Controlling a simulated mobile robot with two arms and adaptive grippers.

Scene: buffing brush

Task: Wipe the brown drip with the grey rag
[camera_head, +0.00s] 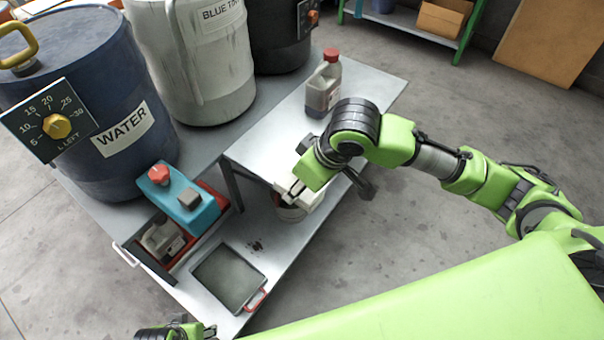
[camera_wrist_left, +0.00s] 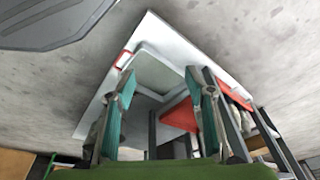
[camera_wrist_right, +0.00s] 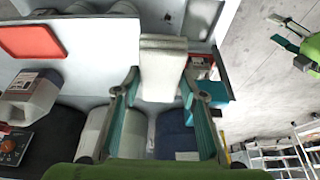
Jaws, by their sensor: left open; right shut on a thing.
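The brown drip (camera_head: 255,246) shows as small dark spots on the pale lower surface, beside a grey tray. It also shows as a dark speck (camera_wrist_right: 168,17) near the top of the right wrist view. My right gripper (camera_wrist_right: 160,82) is shut on the pale grey rag (camera_wrist_right: 163,65), which looks like a folded block beyond the fingertips. In the head view my right gripper (camera_head: 296,188) is up and to the right of the drip, apart from it. My left gripper (camera_head: 198,330) is at the bottom edge of the head view. In the left wrist view its fingers (camera_wrist_left: 160,85) are apart and empty.
The grey tray (camera_head: 230,277) with a red handle lies left of the drip. A blue can (camera_head: 181,197) and a small bottle (camera_head: 162,240) stand behind it. A raised bench (camera_head: 265,135) holds a red-capped jug (camera_head: 323,88). Large drums, including a WATER drum (camera_head: 95,110), stand behind.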

